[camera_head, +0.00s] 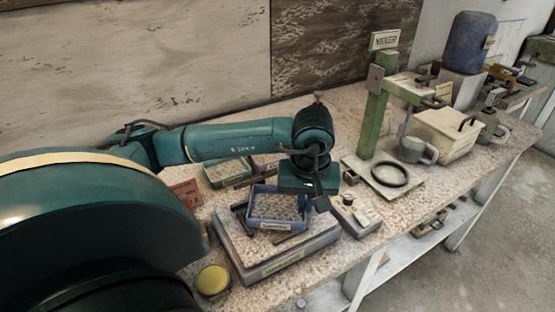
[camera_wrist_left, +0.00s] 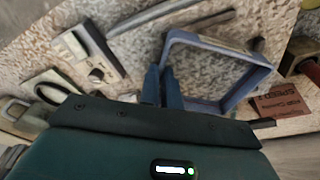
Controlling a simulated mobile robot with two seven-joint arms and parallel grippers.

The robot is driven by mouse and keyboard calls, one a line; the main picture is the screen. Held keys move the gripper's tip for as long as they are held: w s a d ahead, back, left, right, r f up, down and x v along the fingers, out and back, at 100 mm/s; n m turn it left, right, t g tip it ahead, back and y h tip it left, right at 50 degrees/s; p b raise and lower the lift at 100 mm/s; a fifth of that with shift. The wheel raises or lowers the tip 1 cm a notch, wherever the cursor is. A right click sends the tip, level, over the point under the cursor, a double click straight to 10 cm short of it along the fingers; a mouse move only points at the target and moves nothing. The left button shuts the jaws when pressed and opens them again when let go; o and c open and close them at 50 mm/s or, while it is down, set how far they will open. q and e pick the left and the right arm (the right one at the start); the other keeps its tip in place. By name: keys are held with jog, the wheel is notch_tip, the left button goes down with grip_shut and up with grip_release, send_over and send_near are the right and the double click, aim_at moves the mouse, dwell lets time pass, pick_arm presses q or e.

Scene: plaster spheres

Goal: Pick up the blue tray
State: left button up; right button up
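The blue tray (camera_head: 262,224) sits on a grey slab-like box (camera_head: 238,244) in the head view, with a pale speckled surface inside its rim. In the left wrist view the tray (camera_wrist_left: 222,50) shows as a blue frame at upper right. My left gripper (camera_head: 312,204) points down at the tray's right wall, one finger on the inner side and one on the outer side. In the left wrist view the fingers (camera_wrist_left: 163,72) stand with a narrow gap at the tray's near wall. Contact with the wall cannot be told. My right gripper is not in view.
Dark bars lie on the slab beside the tray. A green-rimmed tray (camera_head: 228,175) is behind, a small grey device (camera_head: 355,216) to the right.

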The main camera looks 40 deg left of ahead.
pick_arm(q)
jog(key=shift+r, duration=0.1)
grip_shut()
jog(key=shift+d+r, duration=0.35)
jog(key=shift+d, duration=0.1)
jog(key=s+d+r, duration=0.3)
jog(key=d+r, duration=0.4)
jog(key=d, duration=0.5)
jog(key=shift+s+d, duration=0.25)
jog(key=shift+s, duration=0.15)
